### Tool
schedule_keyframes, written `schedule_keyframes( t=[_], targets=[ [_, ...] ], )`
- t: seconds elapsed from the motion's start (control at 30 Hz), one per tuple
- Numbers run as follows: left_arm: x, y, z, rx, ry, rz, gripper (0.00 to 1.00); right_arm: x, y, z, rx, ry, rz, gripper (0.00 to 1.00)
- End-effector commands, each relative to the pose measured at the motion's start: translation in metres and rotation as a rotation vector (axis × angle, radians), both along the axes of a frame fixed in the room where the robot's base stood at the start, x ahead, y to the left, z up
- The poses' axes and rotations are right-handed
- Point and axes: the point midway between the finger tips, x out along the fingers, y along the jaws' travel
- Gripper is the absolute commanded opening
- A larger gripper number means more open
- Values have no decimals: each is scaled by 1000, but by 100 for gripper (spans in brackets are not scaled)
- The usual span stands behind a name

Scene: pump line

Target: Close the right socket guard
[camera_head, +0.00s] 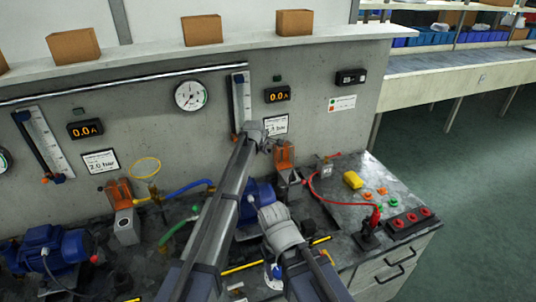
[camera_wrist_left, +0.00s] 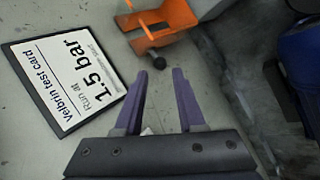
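The right socket guard (camera_head: 285,151) is an orange flap standing raised above its grey socket box (camera_head: 290,186) near the wall. In the left wrist view the orange guard (camera_wrist_left: 165,18) shows at the top, with a small black knob by its lower edge. My left gripper (camera_head: 267,146) is just left of the guard, in front of the test card. In the wrist view my left gripper (camera_wrist_left: 160,76) has its two purple fingers apart with nothing between them. The fingertips are short of the guard, not visibly touching it. My right gripper is not seen.
A "1.5 bar" test card (camera_wrist_left: 68,82) is on the wall beside the fingers. A second raised orange guard (camera_head: 119,193) stands at left. A blue pump (camera_head: 45,249) stands at left.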

Motion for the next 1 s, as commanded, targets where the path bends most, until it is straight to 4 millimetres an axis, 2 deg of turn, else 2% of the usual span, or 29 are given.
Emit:
schedule_keyframes(
  t=[0.03,0.2,0.57,0.9,1.0],
  targets=[
    [7,-2,-13,0,0,0,39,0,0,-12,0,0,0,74],
    [21,-7,-29,1,0,-1,39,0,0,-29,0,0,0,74],
    [25,-9,-32,1,0,-1,39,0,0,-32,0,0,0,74],
    [25,-9,-32,1,1,-1,3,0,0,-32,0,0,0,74],
    [25,-9,-32,1,1,-1,0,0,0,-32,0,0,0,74]
  ],
)
